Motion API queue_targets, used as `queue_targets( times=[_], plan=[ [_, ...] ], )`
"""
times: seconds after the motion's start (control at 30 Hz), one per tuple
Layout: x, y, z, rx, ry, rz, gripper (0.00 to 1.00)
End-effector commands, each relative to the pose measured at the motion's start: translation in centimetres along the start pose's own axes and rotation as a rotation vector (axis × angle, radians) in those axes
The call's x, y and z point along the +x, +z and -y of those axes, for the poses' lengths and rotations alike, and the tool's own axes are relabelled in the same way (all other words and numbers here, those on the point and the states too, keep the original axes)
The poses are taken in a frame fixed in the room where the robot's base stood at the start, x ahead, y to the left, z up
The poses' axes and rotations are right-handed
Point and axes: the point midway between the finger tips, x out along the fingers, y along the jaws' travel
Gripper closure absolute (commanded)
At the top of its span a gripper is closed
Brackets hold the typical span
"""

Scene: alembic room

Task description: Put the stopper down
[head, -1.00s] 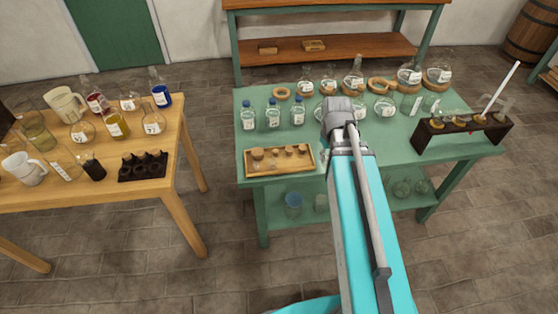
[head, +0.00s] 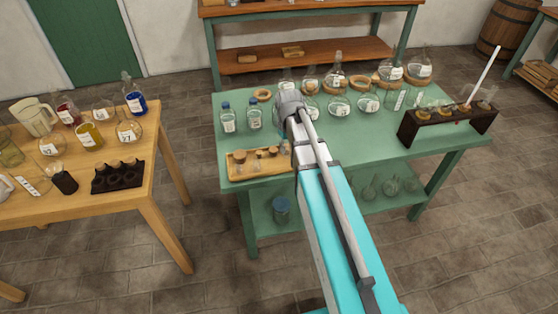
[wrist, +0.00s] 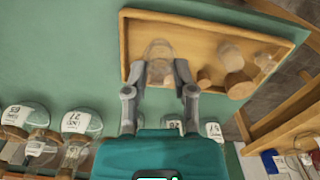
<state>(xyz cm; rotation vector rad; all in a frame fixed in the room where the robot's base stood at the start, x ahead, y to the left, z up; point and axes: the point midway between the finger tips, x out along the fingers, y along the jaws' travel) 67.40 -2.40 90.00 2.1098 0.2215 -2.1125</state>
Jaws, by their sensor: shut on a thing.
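My gripper (wrist: 161,72) is shut on a stopper (wrist: 158,49) that looks like pale, see-through glass, between the fingertips in the wrist view. The stopper shows over the left part of a shallow wooden tray (wrist: 139,20); I cannot tell whether it touches the tray floor. The tray (head: 236,176) lies at the front left of the green table in the head view. In the head view my arm hides the fingertips and the held stopper.
Blue-capped bottles (head: 228,121) stand behind the tray. Flasks, some on cork rings (head: 263,95), fill the back of the green table (head: 350,150). A dark rack (head: 447,121) stands at its right. A wooden table (head: 135,185) with glassware is at the left.

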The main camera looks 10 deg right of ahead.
Motion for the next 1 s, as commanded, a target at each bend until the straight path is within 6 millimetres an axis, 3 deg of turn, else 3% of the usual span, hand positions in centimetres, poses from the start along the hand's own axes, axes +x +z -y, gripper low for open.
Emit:
queue_targets(
  times=[0.03,0.2,0.73,1.0],
  plan=[
    [0.9,-0.5,0.1,-0.001,0.000,0.000,1.00],
    [1.7,-1.3,0.3,-0.001,0.000,0.000,1.00],
    [2.0,-1.6,0.5,-0.002,0.000,0.000,1.00],
    [4.0,-2.2,0.7,-0.002,0.000,0.000,1.00]
  ],
)
